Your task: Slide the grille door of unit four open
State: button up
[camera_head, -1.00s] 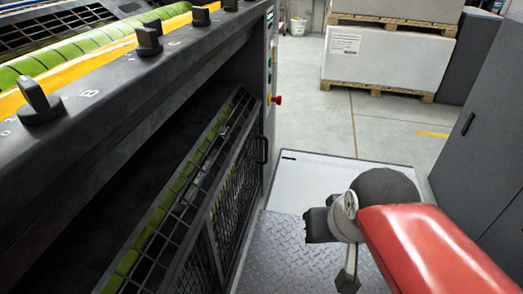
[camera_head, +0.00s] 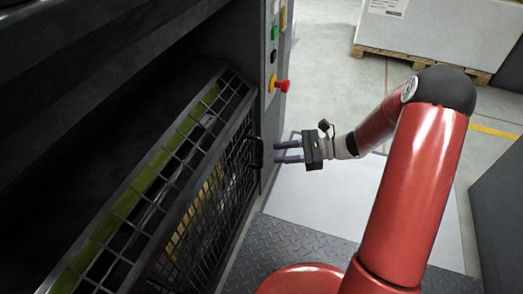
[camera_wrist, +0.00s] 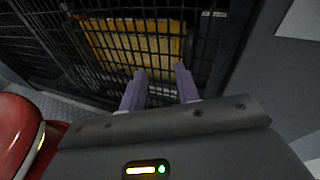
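The black grille door (camera_head: 205,205) stands at the lower front of the dark press unit, with its slanted barred top (camera_head: 140,185) above it. A dark vertical handle (camera_head: 256,152) sits at its right end, near the frame post. In the wrist view my open gripper (camera_wrist: 158,78) faces the grille (camera_wrist: 205,50), with a yellow part (camera_wrist: 135,45) behind the bars. Nothing shows between the fingers.
A red stop button (camera_head: 281,86) and other controls sit on the post above the handle. A pale board (camera_head: 330,200) and a diamond-plate step (camera_head: 265,245) lie on the floor. A pallet with a large white stack (camera_head: 440,30) stands at the back right.

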notch_tip(320, 180, down, 4)
jog(key=w+d+r+m+t+y, duration=0.1)
jog(key=w+m+t+y, duration=0.1)
jog(key=w+m+t, duration=0.1)
send_over(261, 164)
jog(key=shift+w+f, duration=0.3)
jog(key=shift+w, duration=0.15)
grip_shut()
